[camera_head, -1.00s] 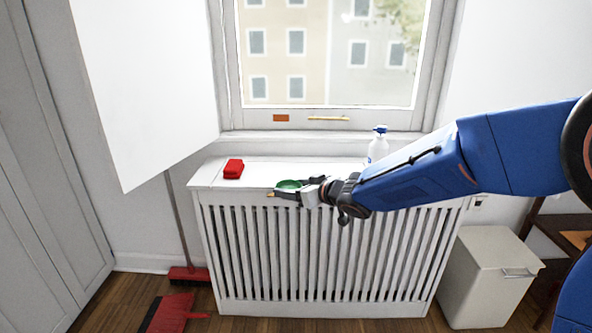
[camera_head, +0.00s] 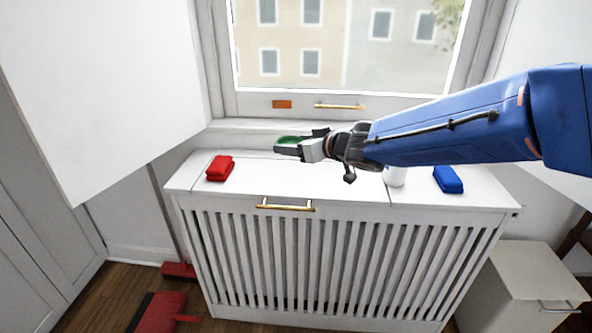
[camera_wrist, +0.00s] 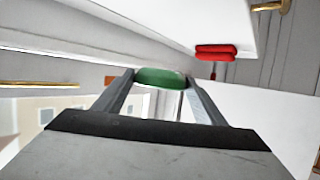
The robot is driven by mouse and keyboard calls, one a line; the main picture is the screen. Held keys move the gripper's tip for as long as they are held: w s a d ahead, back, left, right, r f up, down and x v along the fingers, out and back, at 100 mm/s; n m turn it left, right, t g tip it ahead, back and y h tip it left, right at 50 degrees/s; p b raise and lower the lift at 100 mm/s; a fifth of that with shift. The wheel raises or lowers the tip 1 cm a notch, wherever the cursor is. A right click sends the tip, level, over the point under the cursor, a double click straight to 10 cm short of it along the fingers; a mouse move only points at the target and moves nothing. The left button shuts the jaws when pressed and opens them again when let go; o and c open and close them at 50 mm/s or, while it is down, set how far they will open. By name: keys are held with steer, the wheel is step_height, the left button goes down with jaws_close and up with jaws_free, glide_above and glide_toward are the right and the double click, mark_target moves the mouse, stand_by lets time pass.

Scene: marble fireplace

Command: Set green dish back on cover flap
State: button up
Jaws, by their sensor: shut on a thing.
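The green dish (camera_head: 288,140) is in my gripper (camera_head: 290,149), above the back part of the white radiator cover and in front of the window sill. In the wrist view the dish (camera_wrist: 160,77) shows between the two finger tips of my gripper (camera_wrist: 160,84). The gripper is shut on it, and the fingers hide part of it in the head view. The cover flap (camera_head: 300,185) is the white top panel with a brass handle (camera_head: 285,206) at its front edge. It lies flat below the dish, which appears clear of it.
A red block (camera_head: 220,168) lies at the cover's left, a blue block (camera_head: 448,179) at its right. A white bottle (camera_head: 395,176) stands partly behind my arm. An open white window panel (camera_head: 100,90) hangs at left. The flap's middle is bare.

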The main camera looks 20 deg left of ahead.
mark_target(296, 180)
step_height(296, 180, down, 9)
stand_by(0.5)
steer(key=o, duration=1.1)
steer(key=shift+f, duration=0.1)
steer(key=shift+o, duration=0.2)
steer(key=shift+s+d+r, duration=0.1)
steer(key=shift+d+r, duration=0.05)
steer(key=shift+r, duration=0.05)
steer(key=v, duration=1.1)
steer(key=shift+s+d+r, duration=0.1)
steer(key=shift+s+d, duration=0.1)
steer(key=shift+d, duration=0.05)
